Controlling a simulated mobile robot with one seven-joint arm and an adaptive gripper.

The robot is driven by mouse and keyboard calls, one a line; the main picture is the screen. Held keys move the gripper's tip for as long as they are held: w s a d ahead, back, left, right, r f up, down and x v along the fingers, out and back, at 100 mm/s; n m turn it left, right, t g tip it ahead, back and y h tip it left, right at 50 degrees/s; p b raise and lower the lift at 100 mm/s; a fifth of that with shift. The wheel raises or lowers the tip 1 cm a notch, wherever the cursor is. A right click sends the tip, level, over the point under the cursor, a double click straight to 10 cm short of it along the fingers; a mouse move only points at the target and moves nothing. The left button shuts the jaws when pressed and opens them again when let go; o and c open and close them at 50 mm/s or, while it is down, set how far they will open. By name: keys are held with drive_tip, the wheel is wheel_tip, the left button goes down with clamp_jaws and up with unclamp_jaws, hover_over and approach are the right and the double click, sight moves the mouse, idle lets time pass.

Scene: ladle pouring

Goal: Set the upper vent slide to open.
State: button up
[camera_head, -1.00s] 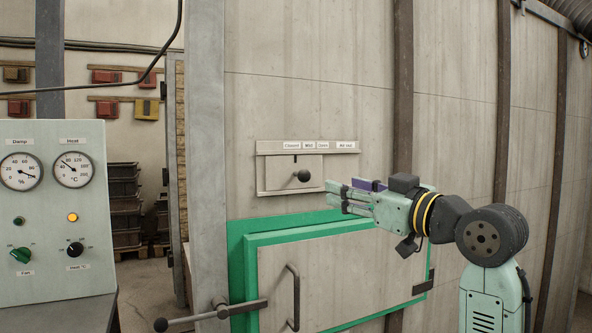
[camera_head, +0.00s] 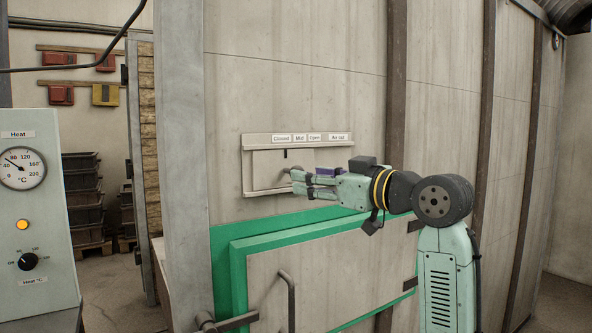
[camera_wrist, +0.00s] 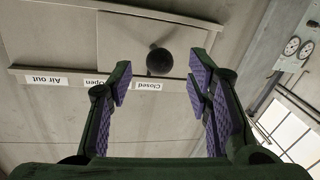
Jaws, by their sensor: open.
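The upper vent slide (camera_head: 268,164) is a pale flat plate in a frame on the wall. Its dark mark stands beneath the "Closed" label (camera_head: 282,139). The "Mid" (camera_head: 299,138) and "Open" (camera_head: 315,138) labels lie to the right. My gripper (camera_head: 303,179) is open at the plate and largely hides the slide's knob in the head view. In the upside-down wrist view, the round dark knob (camera_wrist: 160,62) appears between the two purple-padded fingertips. Space shows on both sides of it; I cannot tell how deep it sits between the pads.
Below the vent is a green-framed door (camera_head: 240,280) with a dark bar handle (camera_head: 289,295). A control panel (camera_head: 42,190) with a heat gauge stands at the left. The "Air out" label (camera_head: 339,137) is at the vent's right end. The wall above is clear.

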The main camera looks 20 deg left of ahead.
drive_tip(key=p+x, duration=0.1)
drive_tip(key=x, duration=0.4)
drive_tip(key=shift+a, duration=0.2)
drive_tip(key=shift+c, duration=0.6)
clamp_jaws()
drive_tip(key=shift+w+d, duration=0.1)
